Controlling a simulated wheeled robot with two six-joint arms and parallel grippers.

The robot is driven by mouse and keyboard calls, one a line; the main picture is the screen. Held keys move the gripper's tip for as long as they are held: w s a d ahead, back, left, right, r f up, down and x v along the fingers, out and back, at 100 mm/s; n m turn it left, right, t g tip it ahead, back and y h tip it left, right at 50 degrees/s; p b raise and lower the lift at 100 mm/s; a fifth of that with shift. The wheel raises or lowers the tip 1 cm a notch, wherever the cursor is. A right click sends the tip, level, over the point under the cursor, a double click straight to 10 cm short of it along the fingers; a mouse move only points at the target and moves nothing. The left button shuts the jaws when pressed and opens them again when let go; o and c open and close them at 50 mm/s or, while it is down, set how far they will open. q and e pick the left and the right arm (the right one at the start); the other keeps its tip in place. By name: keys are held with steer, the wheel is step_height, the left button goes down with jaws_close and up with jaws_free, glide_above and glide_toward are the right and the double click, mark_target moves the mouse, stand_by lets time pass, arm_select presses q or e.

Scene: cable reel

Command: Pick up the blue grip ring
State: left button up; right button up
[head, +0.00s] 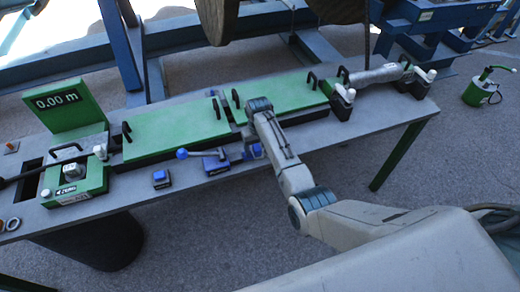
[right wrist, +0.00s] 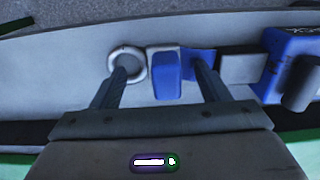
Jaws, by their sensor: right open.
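In the right wrist view, the blue grip (right wrist: 166,77) is a small upright blue block, with a pale round ring (right wrist: 138,58) just left of it. Both are by a light plate on the grey bench top. My right gripper (right wrist: 162,70) is open, with one finger on each side of the blue grip. Its left finger overlaps the ring in the picture, and its right finger covers part of another blue patch. I cannot tell whether the fingers touch anything. In the head view, my right gripper (head: 252,150) is low at the bench's front edge and mostly hides the grip. My left gripper is not in view.
A blue device (head: 215,163) and a blue block (head: 161,178) stand left of my right gripper on the bench (head: 205,183). Green panels (head: 175,128) lie behind. A green display reading 0.00 m (head: 68,103) stands at the left.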

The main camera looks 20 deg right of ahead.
steer(key=shift+f, duration=0.55)
steer(key=c, duration=1.2)
steer(key=shift+r, duration=0.1)
steer(key=shift+r, duration=0.4)
step_height(320, 180, up, 3)
steer(key=shift+w+f+b, duration=0.1)
steer(key=shift+f+b, duration=0.1)
steer(key=shift+b, duration=0.75)
steer(key=s+r+b, duration=0.1)
steer(key=s+b, duration=0.1)
steer(key=s, duration=1.4)
steer(key=shift+a+r+b, duration=0.2)
steer(key=shift+r+b, duration=0.05)
steer(key=shift+b, duration=0.05)
